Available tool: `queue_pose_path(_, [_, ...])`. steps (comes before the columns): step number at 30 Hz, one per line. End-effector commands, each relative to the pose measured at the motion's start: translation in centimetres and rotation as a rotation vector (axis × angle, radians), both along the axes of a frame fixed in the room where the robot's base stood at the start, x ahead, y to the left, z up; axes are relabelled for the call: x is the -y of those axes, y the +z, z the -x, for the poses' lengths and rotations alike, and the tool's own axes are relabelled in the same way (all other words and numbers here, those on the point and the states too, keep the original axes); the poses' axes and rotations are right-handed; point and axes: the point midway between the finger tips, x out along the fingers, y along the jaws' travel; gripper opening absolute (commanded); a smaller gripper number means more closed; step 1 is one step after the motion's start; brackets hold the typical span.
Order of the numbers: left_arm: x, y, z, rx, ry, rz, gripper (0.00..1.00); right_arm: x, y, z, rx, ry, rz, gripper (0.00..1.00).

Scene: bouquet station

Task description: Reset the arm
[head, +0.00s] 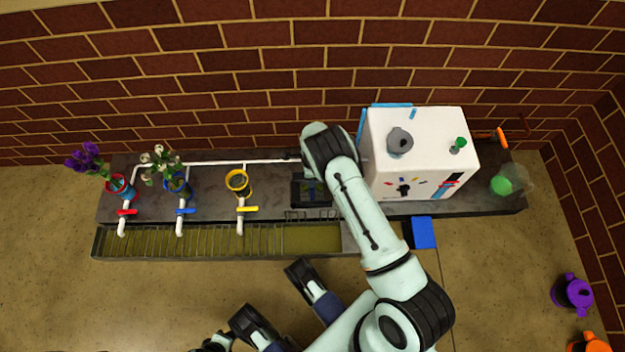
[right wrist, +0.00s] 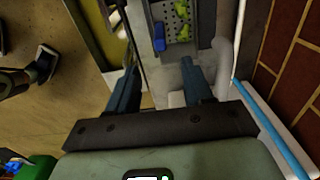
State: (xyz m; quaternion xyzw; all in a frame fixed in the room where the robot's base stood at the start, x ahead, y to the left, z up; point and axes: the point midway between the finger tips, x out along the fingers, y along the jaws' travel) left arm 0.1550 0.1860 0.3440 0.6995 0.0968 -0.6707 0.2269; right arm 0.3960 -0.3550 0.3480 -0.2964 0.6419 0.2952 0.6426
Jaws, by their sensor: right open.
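My right arm reaches up over the counter (head: 420,207) in the head view, just left of the white box (head: 420,125). Its gripper is mostly hidden behind the wrist there. In the right wrist view my right gripper (right wrist: 158,75) is open, with nothing between its two fingers. Beyond the fingertips lies a grey perforated tray (right wrist: 172,28) with a blue item (right wrist: 159,37) and green items (right wrist: 184,22). In the head view the tray (head: 298,193) is partly covered by my arm. Dark arm parts show at the bottom, but I cannot make out my left gripper.
A red bucket with purple flowers (head: 86,160), a blue bucket with white flowers (head: 160,163) and an empty yellow bucket (head: 238,183) stand at the left, near coloured taps. A blue block (head: 424,232) is at the counter's front edge. A brick wall (head: 230,60) stands behind.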

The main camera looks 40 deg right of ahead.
Motion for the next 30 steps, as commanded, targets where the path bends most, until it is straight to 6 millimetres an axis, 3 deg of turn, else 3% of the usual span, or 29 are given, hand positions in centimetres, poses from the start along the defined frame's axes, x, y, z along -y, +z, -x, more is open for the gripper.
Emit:
queue_pose_path(5, [0.1,0.5,-0.6,0.022,-0.002,-0.001,0.43,0.0,1.3,0.0,0.0,0.001,0.0,0.51])
queue_pose_path(23, [0.1,0.7,-0.6,0.022,-0.001,-0.001,0.43,0.0,1.3,0.2,-0.001,0.003,0.0,0.51])
queue_pose_path(26, [0.2,2.0,-0.5,0.027,-0.005,0.0,0.43,0.0,1.9,1.7,-0.009,0.034,0.0,0.51])
queue_pose_path(30, [0.8,6.6,-0.2,0.04,-0.024,0.006,0.43,-1.0,4.4,6.8,-0.03,0.187,-0.006,0.51])
